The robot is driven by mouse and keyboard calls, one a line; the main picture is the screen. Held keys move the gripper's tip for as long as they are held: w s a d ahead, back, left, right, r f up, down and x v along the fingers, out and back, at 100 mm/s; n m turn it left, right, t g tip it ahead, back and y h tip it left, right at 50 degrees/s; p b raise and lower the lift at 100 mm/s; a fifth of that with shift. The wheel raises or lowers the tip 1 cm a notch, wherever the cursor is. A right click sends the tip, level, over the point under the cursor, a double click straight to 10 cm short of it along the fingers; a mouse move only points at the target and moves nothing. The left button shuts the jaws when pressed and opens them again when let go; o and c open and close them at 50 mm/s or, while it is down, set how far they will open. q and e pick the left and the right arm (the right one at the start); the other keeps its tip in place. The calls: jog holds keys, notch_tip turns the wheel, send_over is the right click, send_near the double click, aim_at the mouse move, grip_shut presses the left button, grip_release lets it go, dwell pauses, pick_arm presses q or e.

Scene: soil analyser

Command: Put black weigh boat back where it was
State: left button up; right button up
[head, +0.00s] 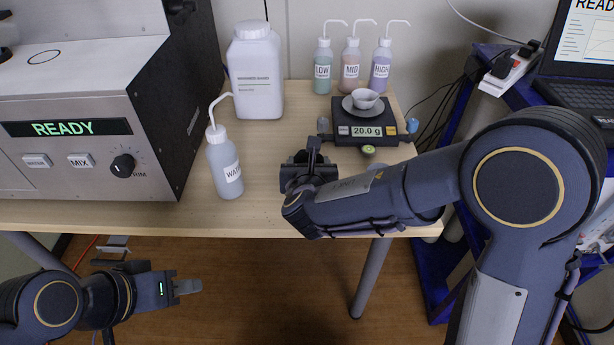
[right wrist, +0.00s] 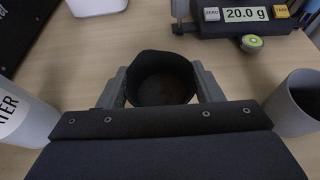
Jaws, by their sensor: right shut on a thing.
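The black weigh boat (right wrist: 162,88) is a small round dark cup with a little brown residue inside, seen from above in the right wrist view. My right gripper (right wrist: 162,84) is shut on it, one finger on each side. In the head view my right gripper (head: 312,160) is over the table's front part, between the WATER bottle and the scale. There the gripper and arm mostly hide the boat. I cannot tell whether the boat touches the table. My left gripper (head: 188,287) is low at the left, in front of the table, with no object visible at it; its finger gap does not show.
The WATER bottle (head: 224,165) stands left of my right gripper. A grey cup (right wrist: 297,102) is close on its right. A white jar (head: 255,75) and several wash bottles stand behind.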

jog(key=shift+w+a+f+b, duration=0.1)
jog(key=shift+w+f+b, duration=0.1)
jog(key=shift+f, duration=0.5)
jog(key=shift+w+a+f+b, duration=0.1)
jog(key=shift+f+b, duration=0.05)
jog(key=shift+f, duration=0.55)
jog(key=shift+w+f+b, duration=0.15)
jog(key=shift+f+b, duration=0.05)
jog(key=shift+f, duration=0.5)
jog(key=shift+f, duration=0.2)
jog(key=o, duration=0.8)
jog(key=shift+r, duration=0.1)
jog(key=shift+r, duration=0.1)
